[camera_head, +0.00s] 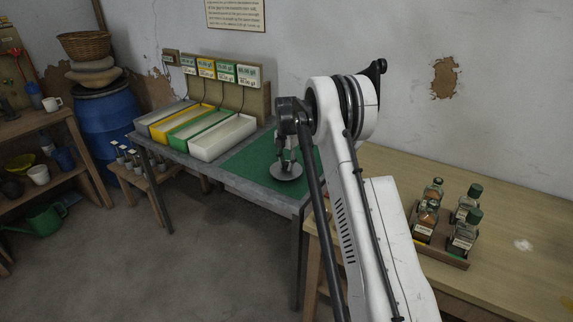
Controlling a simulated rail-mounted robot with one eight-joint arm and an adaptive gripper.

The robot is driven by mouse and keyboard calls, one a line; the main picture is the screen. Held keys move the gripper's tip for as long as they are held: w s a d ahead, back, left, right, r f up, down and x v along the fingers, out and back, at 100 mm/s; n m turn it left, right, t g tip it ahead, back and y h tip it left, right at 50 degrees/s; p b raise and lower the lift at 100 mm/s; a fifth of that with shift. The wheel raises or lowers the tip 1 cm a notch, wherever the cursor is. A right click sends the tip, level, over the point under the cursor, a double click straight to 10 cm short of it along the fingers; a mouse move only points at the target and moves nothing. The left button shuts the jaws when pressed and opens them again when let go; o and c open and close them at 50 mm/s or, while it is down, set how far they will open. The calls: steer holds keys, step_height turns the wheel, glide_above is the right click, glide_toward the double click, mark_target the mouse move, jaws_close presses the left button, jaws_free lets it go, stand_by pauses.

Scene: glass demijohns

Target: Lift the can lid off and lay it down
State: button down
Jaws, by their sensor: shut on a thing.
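The can lid (287,172) is a round grey metal disc at the front part of the green mat (248,162). My gripper (286,160) points down at the lid's middle and is shut on it. The lid looks level; I cannot tell whether it touches the mat or hangs just above it. No can shows in this view. My arm hides the right part of the mat and whatever stands behind it.
Several shallow trays (222,137), white, yellow and green-edged, stand left of the mat below labelled displays (248,76). A wooden table (500,215) at right bears a rack of dark-capped bottles (464,232). A blue barrel (105,122) stands at left.

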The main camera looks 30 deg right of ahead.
steer(key=shift+f+b, duration=0.5)
steer(key=shift+f, duration=0.25)
stand_by(0.3)
steer(key=c, duration=1.5)
jaws_free()
